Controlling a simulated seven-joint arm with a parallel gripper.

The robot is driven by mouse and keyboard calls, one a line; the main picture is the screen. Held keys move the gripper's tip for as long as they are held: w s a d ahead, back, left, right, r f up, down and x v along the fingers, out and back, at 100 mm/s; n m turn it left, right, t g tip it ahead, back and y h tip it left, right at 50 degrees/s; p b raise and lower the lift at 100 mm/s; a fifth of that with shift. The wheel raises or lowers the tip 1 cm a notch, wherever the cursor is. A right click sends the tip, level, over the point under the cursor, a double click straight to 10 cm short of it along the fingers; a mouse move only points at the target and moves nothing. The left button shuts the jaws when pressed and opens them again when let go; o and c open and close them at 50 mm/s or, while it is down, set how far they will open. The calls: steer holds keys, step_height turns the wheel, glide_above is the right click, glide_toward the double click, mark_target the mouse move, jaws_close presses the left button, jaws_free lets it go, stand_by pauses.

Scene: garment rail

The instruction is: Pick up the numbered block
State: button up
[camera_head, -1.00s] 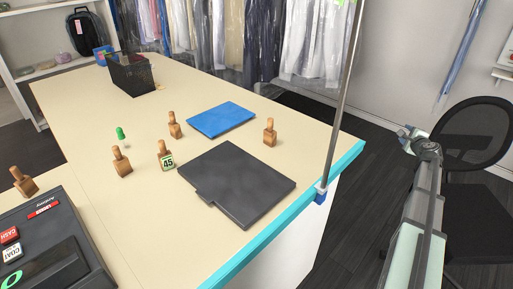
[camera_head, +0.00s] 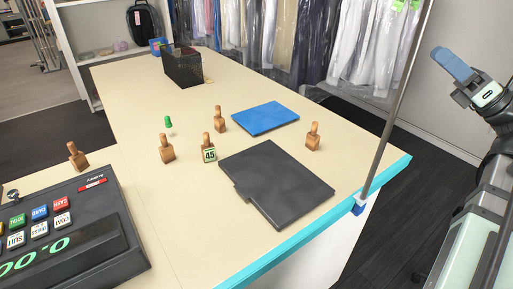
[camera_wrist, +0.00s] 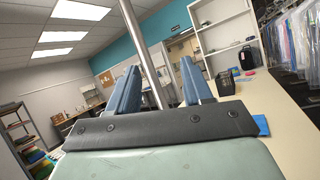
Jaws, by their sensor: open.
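The numbered block (camera_head: 208,152) is a wooden block with a knob handle and a green-edged white label reading 45. It stands upright on the cream counter (camera_head: 150,110), left of the black folder. My gripper (camera_head: 455,66) is raised at the right of the head view, beyond the metal pole and well away from the block. The numbered block cannot be made out in the wrist view.
Similar wooden blocks (camera_head: 167,148) (camera_head: 219,119) (camera_head: 313,137) stand near it, with a green-topped peg (camera_head: 168,123). A black folder (camera_head: 277,182), blue folder (camera_head: 264,118), cash register (camera_head: 75,235) and black basket (camera_head: 183,68) occupy the counter. A metal pole (camera_head: 395,105) rises at its right edge.

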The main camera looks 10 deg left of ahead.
steer(key=s+a+r+n+g+y, duration=0.2)
steer(key=s+a+r+n+g, duration=0.1)
steer(key=s+a+g, duration=0.45)
steer(key=w+a+f+n+t+h, duration=0.2)
steer(key=a+f+n, duration=0.15)
steer(key=a, duration=0.65)
steer(key=w+a+f+n+t+h, duration=0.1)
steer(key=w+a+f+n, duration=0.2)
steer(key=a, duration=0.7)
steer(key=m+g+h, duration=0.1)
steer(key=m+h, duration=0.2)
steer(key=m, duration=0.2)
glide_toward(207, 145)
steer(key=d+r, duration=0.3)
steer(key=shift+w+d, duration=0.2)
steer(key=shift+d, duration=0.1)
steer(key=shift+a+f, duration=0.15)
steer(key=shift+a, duration=0.1)
steer(key=x, duration=0.8)
steer(key=shift+a, duration=0.1)
steer(key=shift+f+x, duration=0.2)
steer(key=shift+x, duration=1.1)
steer(key=shift+f+x, duration=0.15)
steer(key=shift+x, duration=1.15)
